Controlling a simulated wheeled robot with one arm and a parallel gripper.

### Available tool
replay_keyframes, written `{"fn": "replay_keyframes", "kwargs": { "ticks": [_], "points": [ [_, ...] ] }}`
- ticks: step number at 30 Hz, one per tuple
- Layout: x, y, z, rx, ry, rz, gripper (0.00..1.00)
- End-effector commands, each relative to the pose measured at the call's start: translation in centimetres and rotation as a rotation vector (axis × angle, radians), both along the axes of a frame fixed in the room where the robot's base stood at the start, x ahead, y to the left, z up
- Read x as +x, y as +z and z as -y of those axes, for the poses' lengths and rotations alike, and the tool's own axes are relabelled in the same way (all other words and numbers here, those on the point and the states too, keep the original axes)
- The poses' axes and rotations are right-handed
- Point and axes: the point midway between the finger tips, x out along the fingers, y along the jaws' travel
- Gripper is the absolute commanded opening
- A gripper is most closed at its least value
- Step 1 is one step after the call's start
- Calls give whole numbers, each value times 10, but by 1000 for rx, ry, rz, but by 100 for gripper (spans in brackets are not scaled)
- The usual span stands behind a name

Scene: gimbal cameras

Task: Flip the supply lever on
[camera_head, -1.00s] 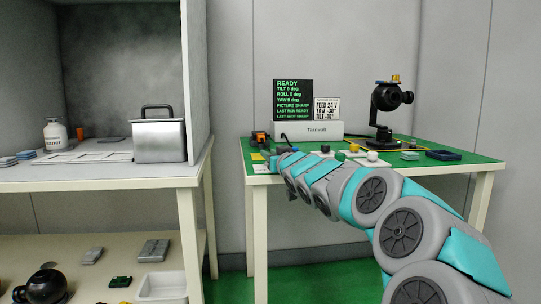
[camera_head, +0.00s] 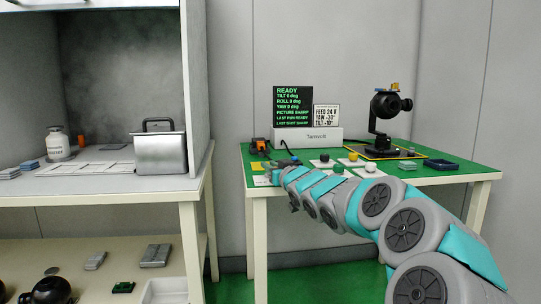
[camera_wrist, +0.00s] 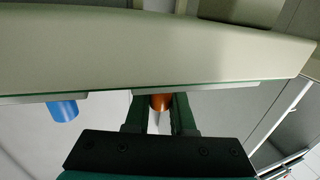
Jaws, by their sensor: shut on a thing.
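My gripper (camera_wrist: 160,100) shows in the wrist view with its two dark fingers closed around a short orange-brown cylinder (camera_wrist: 160,102). This cylinder sticks out from a grey strip beside a pale, green-edged bar. A blue cylinder (camera_wrist: 63,111) sticks out to the left, apart from my fingers. I cannot tell for certain which part is the supply lever. In the head view my arm reaches to the front left of the green-topped table (camera_head: 455,177), and its end hides what is there.
A black gimbal camera (camera_head: 388,115) stands at the back right of the table. Several round knobs, one of them white (camera_head: 370,168), lie close to my arm. An orange device (camera_head: 259,146) with a cable stands at the left. A shelf unit with a metal box (camera_head: 161,152) is further left.

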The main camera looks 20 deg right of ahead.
Motion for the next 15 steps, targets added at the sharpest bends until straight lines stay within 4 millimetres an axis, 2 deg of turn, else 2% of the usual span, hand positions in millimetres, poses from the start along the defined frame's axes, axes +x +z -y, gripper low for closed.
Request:
{"fn": "replay_keyframes", "kwargs": {
  "ticks": [1,15],
  "points": [
    [0,5,2,3,6,-9,0],
    [-2,0,-1,11,61,2,0]
  ]
}}
